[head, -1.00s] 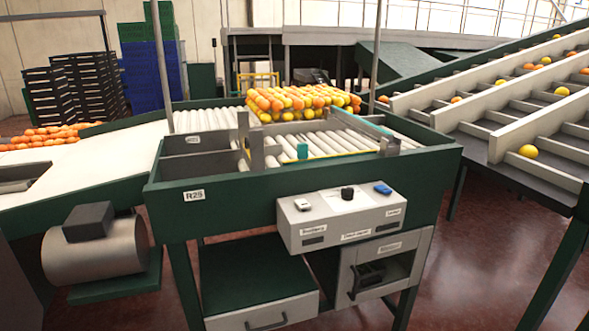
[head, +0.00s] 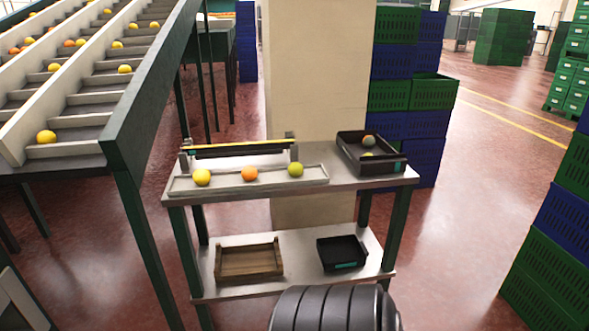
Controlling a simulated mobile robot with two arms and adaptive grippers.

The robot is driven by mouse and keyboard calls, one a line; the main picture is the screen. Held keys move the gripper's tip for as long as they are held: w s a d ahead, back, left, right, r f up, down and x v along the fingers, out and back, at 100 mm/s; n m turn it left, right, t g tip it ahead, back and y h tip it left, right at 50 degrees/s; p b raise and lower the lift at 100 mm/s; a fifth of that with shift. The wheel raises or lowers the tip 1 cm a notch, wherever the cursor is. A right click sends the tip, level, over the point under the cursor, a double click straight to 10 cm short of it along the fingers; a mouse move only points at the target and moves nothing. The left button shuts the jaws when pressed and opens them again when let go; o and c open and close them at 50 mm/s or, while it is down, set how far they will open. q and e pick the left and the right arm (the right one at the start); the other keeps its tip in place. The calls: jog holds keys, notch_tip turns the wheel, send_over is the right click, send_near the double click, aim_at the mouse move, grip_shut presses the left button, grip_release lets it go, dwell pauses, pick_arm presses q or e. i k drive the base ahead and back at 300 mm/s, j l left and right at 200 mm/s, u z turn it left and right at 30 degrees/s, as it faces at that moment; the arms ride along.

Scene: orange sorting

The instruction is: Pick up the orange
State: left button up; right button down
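An orange (head: 249,174) lies on a pale flat tray (head: 222,184) along the front of a metal table's top shelf (head: 345,181). A yellow fruit (head: 202,177) is to its left and a yellow-green fruit (head: 295,169) to its right, both apart from it on the same tray. Neither of my grippers shows in the head view. A dark ribbed part, probably of my own arm, shows at the bottom edge.
A wooden crate (head: 225,262) and a black tray (head: 341,266) sit on the lower shelf. A sloped conveyor (head: 119,128) is at left, and stacked crates (head: 549,251) at right. Floor (head: 470,200) between is clear.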

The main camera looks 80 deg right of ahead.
aim_at(201, 177)
jog(key=z, duration=1.85)
